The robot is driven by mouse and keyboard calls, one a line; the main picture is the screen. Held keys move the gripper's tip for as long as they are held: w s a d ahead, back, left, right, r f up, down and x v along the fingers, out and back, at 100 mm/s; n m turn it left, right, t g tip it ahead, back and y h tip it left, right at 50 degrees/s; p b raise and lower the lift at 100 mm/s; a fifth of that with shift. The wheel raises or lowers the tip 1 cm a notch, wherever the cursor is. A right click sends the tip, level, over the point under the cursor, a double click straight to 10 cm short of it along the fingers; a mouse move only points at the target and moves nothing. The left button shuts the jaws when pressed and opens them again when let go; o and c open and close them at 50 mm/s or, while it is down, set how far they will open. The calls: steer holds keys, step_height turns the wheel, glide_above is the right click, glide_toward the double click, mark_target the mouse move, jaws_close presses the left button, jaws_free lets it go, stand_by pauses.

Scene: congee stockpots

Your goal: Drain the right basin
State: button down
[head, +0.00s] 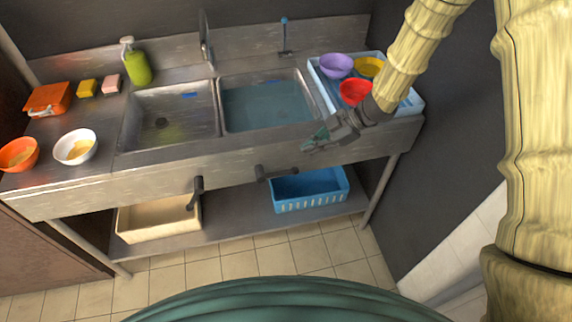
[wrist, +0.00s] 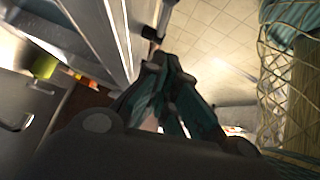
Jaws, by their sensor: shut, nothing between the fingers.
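The right basin (head: 265,110) holds bluish water; its bottom cannot be made out clearly. On the sink's front panel below it, a dark lever handle (head: 276,173) lies roughly horizontal. A second dark lever handle (head: 198,190) below the left basin (head: 172,115) hangs roughly vertical. The left basin shows its bare floor and a drain hole. My gripper (head: 308,145) is shut and empty, in front of the sink's front edge, above and to the right of the right lever and apart from it. In the wrist view its fingers (wrist: 176,115) are together; a dark bar shows beyond them.
A light-blue tray (head: 322,88) holds purple, yellow and red bowls under my arm. A blue basket (head: 310,190) and a beige bin (head: 157,220) sit on the lower shelf. Bowls, sponges and a green bottle (head: 137,66) stand at left. The tiled floor is clear.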

steer(key=shift+w+d+r+n, duration=0.15)
steer(key=shift+w+r+n, duration=0.05)
steer(key=shift+r+n, duration=0.15)
steer(key=shift+f, duration=0.1)
steer(key=p, duration=0.4)
glide_toward(275, 174)
steer(key=a, duration=0.3)
steer(key=shift+w+a+f+p, duration=0.15)
steer(key=shift+f+p, duration=0.1)
steer(key=shift+f, duration=0.5)
steer(key=shift+s+a+f+p, duration=0.1)
steer(key=shift+f+p, duration=0.15)
steer(key=shift+f, duration=0.45)
steer(key=shift+d+f, duration=0.1)
steer(key=shift+f, duration=0.05)
